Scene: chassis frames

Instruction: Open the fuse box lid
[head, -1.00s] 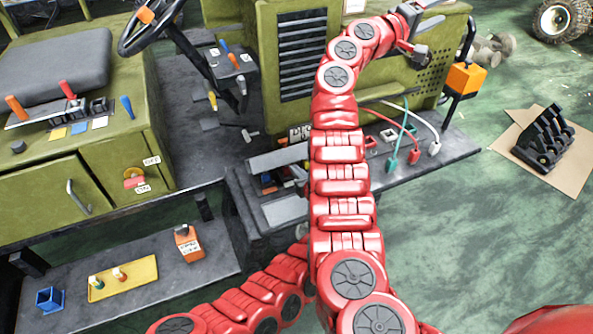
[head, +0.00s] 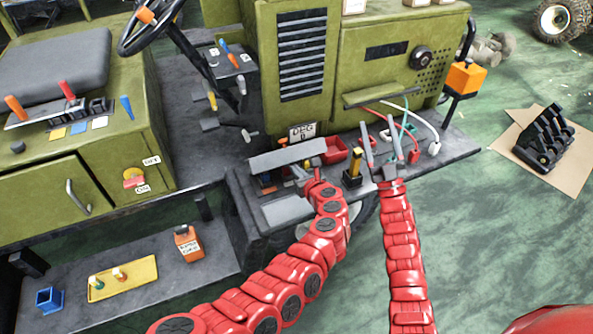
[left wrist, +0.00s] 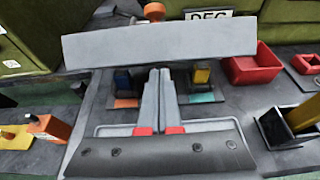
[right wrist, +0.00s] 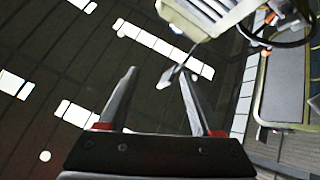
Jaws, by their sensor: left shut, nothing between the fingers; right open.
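The fuse box (head: 262,190) sits on the vehicle's dark deck. Its grey lid (head: 288,157) is tilted up along the back, with coloured fuses showing below it. In the left wrist view the lid (left wrist: 160,42) spans the picture above the blue and yellow fuses. My left gripper (head: 308,170) is shut and empty. In its own view its fingertips (left wrist: 158,72) are at the lid's lower edge; I cannot tell if they touch. My right gripper (head: 380,143) is open and empty, pointing up, right of the box; its fingers (right wrist: 155,85) show apart in the right wrist view.
A red bin (head: 334,150) and a black holder with a yellow piece (head: 353,172) stand right of the box. Red, teal and white cables (head: 428,120) lie near my right gripper. A green engine housing (head: 380,65) rises behind. A yellow tray (head: 125,278) lies lower left.

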